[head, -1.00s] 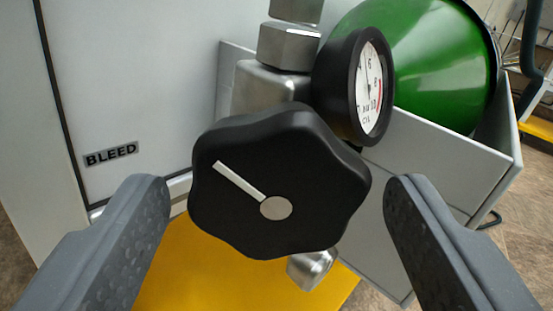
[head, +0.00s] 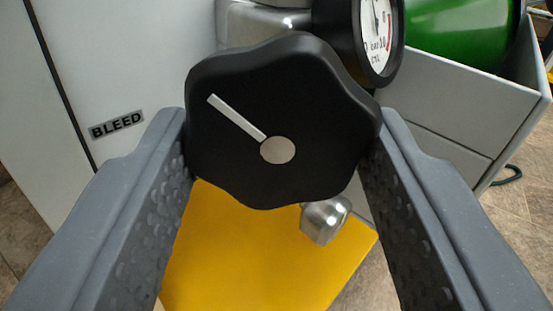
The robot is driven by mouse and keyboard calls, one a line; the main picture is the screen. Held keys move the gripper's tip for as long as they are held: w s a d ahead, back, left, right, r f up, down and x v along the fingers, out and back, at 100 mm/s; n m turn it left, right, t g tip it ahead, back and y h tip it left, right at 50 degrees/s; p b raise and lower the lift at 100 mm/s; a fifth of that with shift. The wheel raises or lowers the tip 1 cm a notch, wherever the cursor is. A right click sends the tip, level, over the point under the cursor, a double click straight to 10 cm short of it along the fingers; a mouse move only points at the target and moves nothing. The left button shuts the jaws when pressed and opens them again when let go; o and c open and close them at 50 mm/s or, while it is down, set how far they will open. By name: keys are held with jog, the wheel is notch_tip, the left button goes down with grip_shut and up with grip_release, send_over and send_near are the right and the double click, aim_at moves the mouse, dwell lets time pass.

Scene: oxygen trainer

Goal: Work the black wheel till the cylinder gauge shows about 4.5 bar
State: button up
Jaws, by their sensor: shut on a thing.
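The black wheel (head: 285,95) is lobed, with a light grey hub disc and a white pointer line running up and to the left. My gripper (head: 280,140) has one grey finger on each side of the wheel and is shut on its rim. The cylinder gauge (head: 378,30) is behind the wheel at the upper right, in a black case with a white dial and a red band. Its top is cut off by the frame, and I cannot read the needle's value. The green cylinder (head: 460,30) is at the upper right.
A grey panel with a BLEED label (head: 117,124) stands at the left. A metal fitting (head: 325,220) sticks out below the wheel. A yellow surface (head: 255,255) lies beneath. A grey bracket box (head: 450,95) holds the cylinder at the right, with tiled floor beyond.

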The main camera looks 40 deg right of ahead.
jog(key=m+p, duration=0.6)
jog(key=shift+w+a+r+m, duration=0.1)
jog(key=shift+r+m, duration=0.15)
jog(key=shift+m, duration=0.05)
jog(key=m+p, duration=0.3)
jog(key=shift+f, duration=0.1)
jog(key=shift+f+m+p, duration=0.15)
jog(key=shift+m+p, duration=0.15)
jog(key=shift+p, duration=0.05)
jog(key=o, duration=1)
jog(key=shift+a, duration=0.1)
jog(key=p+v, duration=0.2)
jog(key=v, duration=1.1)
jog(key=shift+s+a, duration=0.15)
jog(key=shift+s, duration=0.2)
